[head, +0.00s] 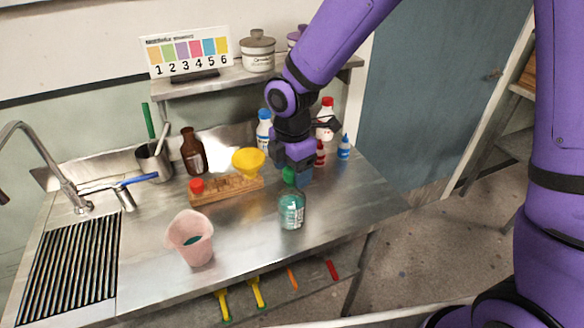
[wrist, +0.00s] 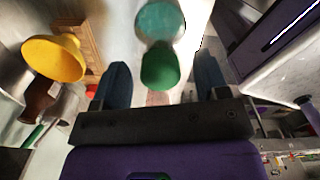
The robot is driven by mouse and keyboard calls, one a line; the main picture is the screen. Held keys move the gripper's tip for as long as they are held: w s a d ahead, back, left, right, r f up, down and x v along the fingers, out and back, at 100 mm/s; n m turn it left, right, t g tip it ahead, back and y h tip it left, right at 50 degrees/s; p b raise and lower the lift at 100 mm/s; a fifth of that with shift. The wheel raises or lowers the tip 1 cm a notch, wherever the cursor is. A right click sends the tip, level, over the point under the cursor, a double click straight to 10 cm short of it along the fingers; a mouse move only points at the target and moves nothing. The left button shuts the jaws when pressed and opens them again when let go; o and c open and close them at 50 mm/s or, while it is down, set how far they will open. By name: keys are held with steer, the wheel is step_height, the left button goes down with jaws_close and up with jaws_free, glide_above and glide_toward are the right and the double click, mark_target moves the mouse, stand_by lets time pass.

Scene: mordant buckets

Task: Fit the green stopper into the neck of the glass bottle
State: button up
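The green stopper (head: 289,176) shows just below my gripper, behind a beaker of teal liquid. In the wrist view the stopper (wrist: 160,68) lies between my two fingers, with a visible gap on each side. Whether the stopper rests on the counter cannot be told. A brown glass bottle (head: 194,152) stands upright at the back of the counter, left of my gripper, with no stopper seen in its neck.
The teal beaker (head: 291,212) stands close in front of the stopper. A wooden rack (head: 225,189) with a yellow funnel (head: 248,162) lies between bottle and gripper. A pink bucket (head: 190,240) stands front left. Squeeze bottles (head: 344,148) stand behind.

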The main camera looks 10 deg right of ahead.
steer(key=shift+r, duration=0.15)
step_height(320, 180, up, 11)
steer(key=shift+f, duration=0.2)
stand_by(0.4)
steer(key=s+d+r+m+t, duration=0.1)
steer(key=s+d+r+m, duration=0.4)
steer(key=d, duration=0.3)
steer(key=s+d+r+m+t, duration=0.2)
steer(key=d+r+m, duration=0.3)
steer(key=d+m, duration=0.2)
steer(key=s+d+r+m+t, duration=0.2)
steer(key=s+d+r+m, duration=0.1)
steer(key=s+d+m, duration=0.6)
steer(key=s+m, duration=0.2)
steer(key=m, duration=0.1)
steer(key=shift+s+d, duration=0.2)
steer(key=shift+s, duration=0.1)
